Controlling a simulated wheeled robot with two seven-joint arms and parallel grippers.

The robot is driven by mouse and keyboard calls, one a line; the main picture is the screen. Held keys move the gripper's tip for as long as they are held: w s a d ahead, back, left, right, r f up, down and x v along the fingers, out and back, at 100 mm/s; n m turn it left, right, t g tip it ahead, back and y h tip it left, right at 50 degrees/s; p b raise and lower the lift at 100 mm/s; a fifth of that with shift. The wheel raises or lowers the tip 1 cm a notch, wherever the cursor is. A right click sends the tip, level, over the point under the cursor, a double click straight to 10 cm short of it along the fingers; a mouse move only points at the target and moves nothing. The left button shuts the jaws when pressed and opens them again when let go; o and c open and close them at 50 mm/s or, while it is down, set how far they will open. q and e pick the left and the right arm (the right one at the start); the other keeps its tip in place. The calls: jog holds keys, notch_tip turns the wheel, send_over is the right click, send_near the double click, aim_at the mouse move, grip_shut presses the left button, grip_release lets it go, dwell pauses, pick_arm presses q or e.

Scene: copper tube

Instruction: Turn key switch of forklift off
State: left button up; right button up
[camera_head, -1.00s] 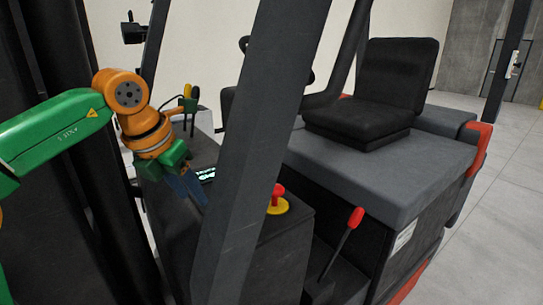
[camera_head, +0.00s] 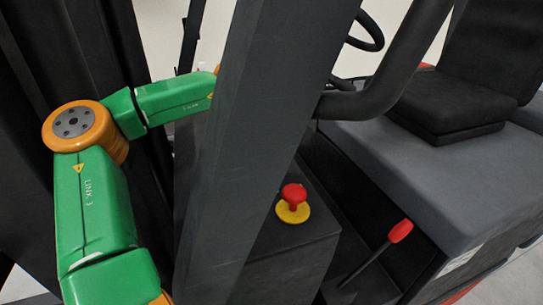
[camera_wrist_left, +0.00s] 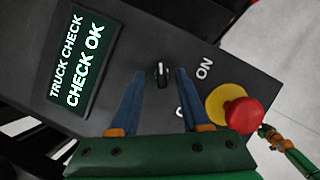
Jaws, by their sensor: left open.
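The key switch (camera_wrist_left: 162,75) is a small black knob on the forklift's dark panel in the left wrist view. A white "ON" label (camera_wrist_left: 204,68) is to its right, and another label is partly covered by the right finger. I cannot tell which label the knob points at. My left gripper (camera_wrist_left: 160,82) is open, with its two blue fingers on either side of the knob and a gap on both sides. In the head view the gripper and the key switch are hidden behind the forklift's dark pillar.
A red emergency button (camera_head: 293,196) on a yellow base is close to the right finger, and also shows in the wrist view (camera_wrist_left: 240,113). A lit "CHECK OK" display (camera_wrist_left: 86,60) is left of the knob. The pillar (camera_head: 255,130) crosses the head view. A red-tipped lever (camera_head: 401,231) stands right.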

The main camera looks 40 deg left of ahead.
pick_arm(q)
jog(key=shift+w+d+f, duration=0.1)
jog(key=shift+w+f, duration=0.15)
jog(key=shift+w, duration=0.4)
jog(key=c, duration=0.3)
jog(key=shift+s+r, duration=0.1)
jog(key=shift+s, duration=0.1)
grip_shut()
pick_arm(e)
jog(key=shift+w, duration=0.5)
jog(key=shift+f, duration=0.15)
